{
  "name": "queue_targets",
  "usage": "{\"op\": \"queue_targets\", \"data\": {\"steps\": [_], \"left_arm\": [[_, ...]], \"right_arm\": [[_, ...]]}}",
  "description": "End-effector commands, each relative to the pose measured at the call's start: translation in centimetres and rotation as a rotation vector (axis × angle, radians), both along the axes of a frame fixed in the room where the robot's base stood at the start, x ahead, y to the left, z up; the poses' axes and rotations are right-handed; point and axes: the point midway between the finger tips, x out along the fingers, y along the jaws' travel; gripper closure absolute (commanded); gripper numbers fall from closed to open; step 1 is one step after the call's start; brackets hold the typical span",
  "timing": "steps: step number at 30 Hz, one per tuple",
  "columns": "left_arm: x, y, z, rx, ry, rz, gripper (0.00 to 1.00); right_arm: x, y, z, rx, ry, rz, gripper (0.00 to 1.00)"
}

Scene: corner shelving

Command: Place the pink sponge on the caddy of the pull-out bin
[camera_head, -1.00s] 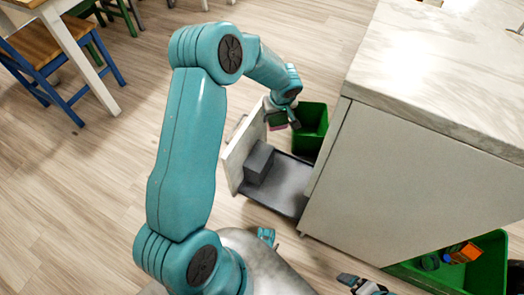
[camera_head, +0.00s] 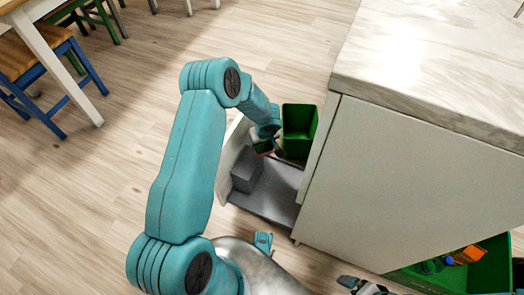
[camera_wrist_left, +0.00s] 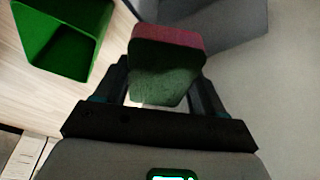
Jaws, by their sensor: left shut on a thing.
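The sponge (camera_wrist_left: 168,66), pink on one side and dark green on the other, is between the fingers of my left gripper (camera_wrist_left: 165,88) in the left wrist view. In the head view the left gripper (camera_head: 272,146) is shut on it, above the pull-out bin's dark base (camera_head: 272,198). The grey box-shaped caddy (camera_head: 247,172) stands by the pull-out's pale front panel (camera_head: 232,150). It seems to show behind the sponge in the wrist view (camera_wrist_left: 222,25). Part of what seems to be my right gripper (camera_head: 365,286) shows at the bottom edge; its jaw state is unclear.
A green bin (camera_head: 299,130) stands at the back of the pull-out, close to the left gripper. The counter cabinet (camera_head: 400,190) with a marble top blocks the right. Another green bin (camera_head: 420,278) with items is at lower right. Chairs and a table are upper left.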

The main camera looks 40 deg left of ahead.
Motion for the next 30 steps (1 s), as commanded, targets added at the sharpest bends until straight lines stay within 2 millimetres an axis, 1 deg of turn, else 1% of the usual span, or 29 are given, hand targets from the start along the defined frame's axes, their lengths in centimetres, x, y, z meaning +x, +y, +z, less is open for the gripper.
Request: {"op": "queue_targets", "data": {"steps": [1,5,10,12,19,25,26,27,28,30], "left_arm": [[0.1,0.0,-0.6,0.001,0.000,0.000,0.68],[0.1,0.0,-1.5,0.000,0.000,0.000,0.68],[0.2,0.0,-4.4,0.000,0.002,-0.001,0.68],[0.3,0.1,-5.1,0.001,-0.001,0.001,0.68],[0.3,0.1,-5.0,0.000,-0.002,0.001,0.68],[0.3,0.1,-5.5,0.001,-0.002,0.001,0.68],[0.3,0.1,-5.3,0.000,-0.002,0.001,0.21],[0.3,0.1,-5.2,0.000,-0.002,0.001,0.08],[0.3,0.1,-5.2,0.000,-0.001,0.000,0.05],[0.3,0.1,-5.2,0.000,-0.002,0.001,0.05]], "right_arm": [[0.1,0.0,-0.2,0.000,0.000,-0.002,0.07],[0.1,-0.1,-0.4,0.000,-0.002,-0.004,0.07],[0.3,-0.3,-1.3,-0.002,-0.005,-0.010,0.07],[0.3,-0.3,-1.4,-0.002,-0.006,-0.013,0.07],[0.4,-0.3,-1.3,-0.002,-0.007,-0.013,0.07],[0.5,-0.4,-2.0,-0.003,-0.009,-0.016,0.07],[0.4,-0.4,-1.8,-0.003,-0.008,-0.017,0.07],[0.4,-0.4,-1.7,-0.003,-0.008,-0.017,0.07],[0.4,-0.4,-1.7,-0.003,-0.008,-0.017,0.07],[0.4,-0.4,-1.7,-0.003,-0.008,-0.016,0.07]]}}
